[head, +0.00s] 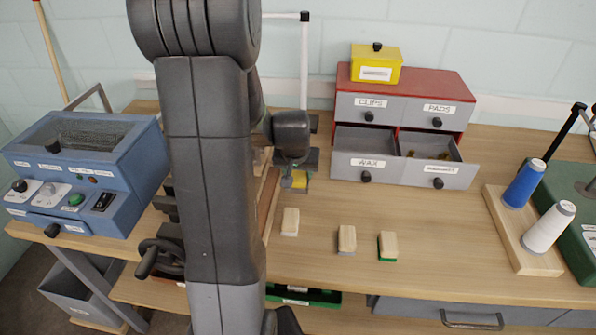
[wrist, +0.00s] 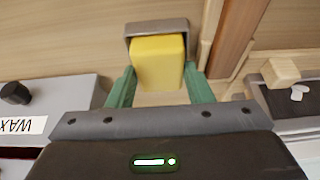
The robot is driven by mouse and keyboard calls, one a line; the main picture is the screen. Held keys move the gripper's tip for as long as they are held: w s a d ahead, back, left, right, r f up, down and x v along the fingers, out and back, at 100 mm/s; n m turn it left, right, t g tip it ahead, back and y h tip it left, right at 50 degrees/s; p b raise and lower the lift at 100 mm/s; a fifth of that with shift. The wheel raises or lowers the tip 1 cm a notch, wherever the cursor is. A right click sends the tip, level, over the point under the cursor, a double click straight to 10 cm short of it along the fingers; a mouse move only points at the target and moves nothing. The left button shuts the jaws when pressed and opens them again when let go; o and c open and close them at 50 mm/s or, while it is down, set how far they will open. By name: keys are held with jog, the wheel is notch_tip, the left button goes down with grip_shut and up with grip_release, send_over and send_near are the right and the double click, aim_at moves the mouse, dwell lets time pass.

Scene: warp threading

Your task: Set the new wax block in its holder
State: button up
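A yellow wax block (wrist: 158,62) sits between the two green fingers of my gripper (wrist: 160,75) in the wrist view. The fingers appear to touch its two sides. A grey holder (wrist: 157,27) lies just beyond the block, its rim around the block's far end. I cannot tell how deep the block sits in it. In the head view the block (head: 301,180) shows as a small yellow patch below my wrist, left of the drawers. My arm hides much of this area.
The wax drawer (head: 365,167) and the drawer beside it stand open on the right. A yellow lidded box (head: 376,66) tops the red cabinet (head: 458,84). Several wood-backed brushes stand on the bench (head: 430,225) in front. A blue machine (head: 90,170) is at left.

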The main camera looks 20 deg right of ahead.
jog(key=o, duration=0.4)
jog(key=v, duration=1.3)
jog(key=shift+s+r, duration=0.15)
jog(key=shift+r, duration=0.2)
jog(key=shift+f, duration=0.15)
jog(key=x, duration=1.3)
jog(key=shift+f, duration=0.25)
jog(key=shift+r, duration=0.15)
